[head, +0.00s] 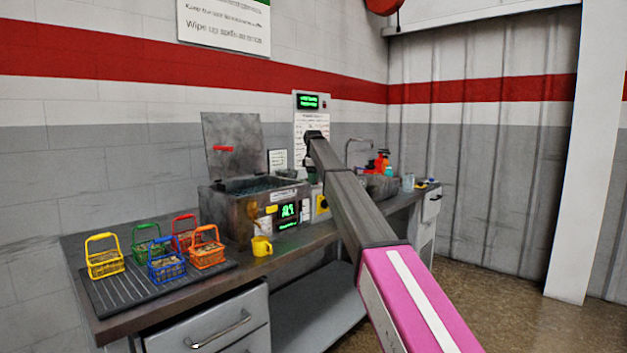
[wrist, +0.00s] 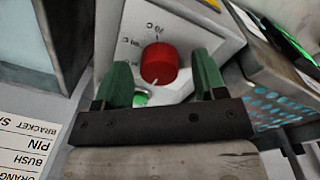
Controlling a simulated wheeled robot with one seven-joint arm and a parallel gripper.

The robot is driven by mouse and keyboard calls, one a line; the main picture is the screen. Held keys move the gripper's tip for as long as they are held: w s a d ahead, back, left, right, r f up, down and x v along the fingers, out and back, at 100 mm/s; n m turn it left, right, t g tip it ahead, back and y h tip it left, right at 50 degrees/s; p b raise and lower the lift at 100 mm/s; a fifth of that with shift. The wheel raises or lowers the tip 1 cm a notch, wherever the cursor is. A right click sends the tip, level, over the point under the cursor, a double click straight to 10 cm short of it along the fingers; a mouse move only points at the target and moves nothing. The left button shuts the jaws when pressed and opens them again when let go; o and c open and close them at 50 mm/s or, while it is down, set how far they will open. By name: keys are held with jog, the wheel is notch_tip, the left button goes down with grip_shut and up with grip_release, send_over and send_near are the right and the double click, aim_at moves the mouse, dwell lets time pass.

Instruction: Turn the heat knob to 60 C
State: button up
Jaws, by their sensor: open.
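The red heat knob (wrist: 159,62) shows in the wrist view on a pale panel (wrist: 187,22) with temperature marks around it. One mark at the top seems to read 70 C; the marks on the left are too small to read surely. A pale pointer line shows at the knob's lower edge in the picture. My gripper (wrist: 163,78) is open, with one green finger on each side of the knob and gaps between. I cannot tell how far the fingertips are from the panel. In the head view my arm hides the knob and gripper.
In the head view an open-lidded metal bath (head: 238,211) with a green display (head: 288,211) stands on the bench (head: 180,296). A yellow mug (head: 262,246) stands in front of it. Several coloured baskets, including a yellow one (head: 104,262), stand on a ribbed mat at left.

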jog(key=shift+f, duration=0.1)
jog(key=c, duration=0.9)
jog(key=shift+c, duration=0.2)
jog(key=shift+m, duration=0.3)
jog(key=m, duration=0.4)
jog(key=shift+m, duration=0.3)
jog(key=m, duration=0.4)
jog(key=shift+w+m, duration=0.1)
jog(key=shift+m, duration=0.2)
jog(key=m, duration=0.5)
jog(key=shift+h, duration=0.3)
jog(key=shift+m+g, duration=0.4)
jog(key=shift+m, duration=2.1)
